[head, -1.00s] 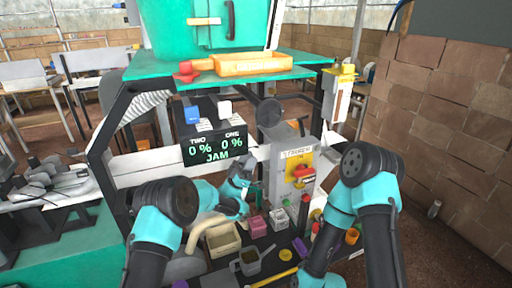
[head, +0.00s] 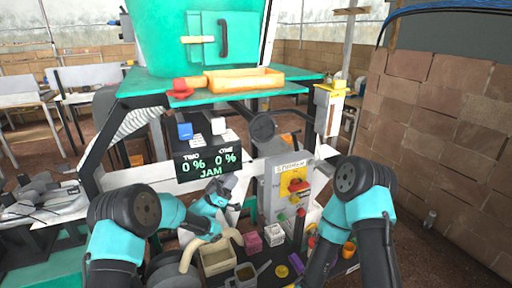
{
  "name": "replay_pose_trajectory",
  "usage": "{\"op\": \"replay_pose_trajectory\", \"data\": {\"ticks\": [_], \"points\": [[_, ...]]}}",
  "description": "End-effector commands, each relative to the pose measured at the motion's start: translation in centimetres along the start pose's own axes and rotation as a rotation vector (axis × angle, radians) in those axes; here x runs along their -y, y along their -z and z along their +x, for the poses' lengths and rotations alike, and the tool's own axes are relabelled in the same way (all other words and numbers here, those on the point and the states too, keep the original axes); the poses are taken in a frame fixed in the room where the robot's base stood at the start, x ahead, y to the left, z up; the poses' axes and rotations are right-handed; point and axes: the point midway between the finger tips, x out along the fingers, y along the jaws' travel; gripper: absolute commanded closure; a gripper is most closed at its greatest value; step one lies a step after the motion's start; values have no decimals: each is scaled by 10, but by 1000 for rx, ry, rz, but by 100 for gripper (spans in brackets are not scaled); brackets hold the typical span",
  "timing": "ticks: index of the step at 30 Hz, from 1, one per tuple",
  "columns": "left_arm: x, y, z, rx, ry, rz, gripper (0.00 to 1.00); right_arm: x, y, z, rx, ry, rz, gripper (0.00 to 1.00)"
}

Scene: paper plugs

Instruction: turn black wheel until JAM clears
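A dark round disc (head: 262,127), which looks like the black wheel, sits on the machine's front under the green shelf. The dark display (head: 208,163) to its left reads TWO 0 %, ONE 0 % and JAM in green. My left gripper (head: 224,186) is just below the display, lower left of the disc and apart from it. It is small and dark here, and its finger opening cannot be made out. My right arm bends down at the right, and its gripper is out of the picture.
A control panel (head: 290,190) with a red and yellow switch stands right of the display. Bins, a pink box (head: 252,242) and a white box (head: 273,235) crowd the lower bench. An orange tray (head: 245,80) lies on the green shelf (head: 150,85). A brick wall (head: 435,140) bounds the right.

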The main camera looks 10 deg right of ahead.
Motion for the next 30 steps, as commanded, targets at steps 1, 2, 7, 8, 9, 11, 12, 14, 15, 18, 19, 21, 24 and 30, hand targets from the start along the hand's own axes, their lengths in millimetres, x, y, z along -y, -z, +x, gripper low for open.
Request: {"op": "replay_pose_trajectory", "data": {"ticks": [1,2,7,8,9,11,12,14,15,18,19,21,24,30], "points": [[0,7,-2,25,2,1,66,0,0,0,0,0,0,100],[-1,9,-2,38,1,2,66,0,0,0,0,0,0,100],[-2,11,-4,62,0,0,66,0,0,0,0,0,0,100],[-2,11,-4,61,0,0,66,0,0,0,0,0,0,100],[-2,11,-4,61,-1,0,66,0,0,0,0,0,0,100],[-2,11,-3,60,-1,0,66,0,0,0,0,0,0,100],[-2,11,-3,60,-1,0,66,0,0,0,0,0,0,100],[-2,11,-3,60,-1,0,66,0,0,0,0,0,0,100],[-2,11,-2,59,-1,0,66,0,0,0,0,0,0,100],[-2,10,3,59,-2,1,66,0,0,0,0,0,0,100],[-2,10,5,59,-2,1,66,0,0,0,0,0,0,100],[-2,10,13,58,-3,2,66,0,0,0,0,0,0,100],[-3,9,26,58,-4,2,66,0,0,0,0,0,0,100],[-3,8,60,57,-4,2,66,0,0,0,0,0,0,100]]}}
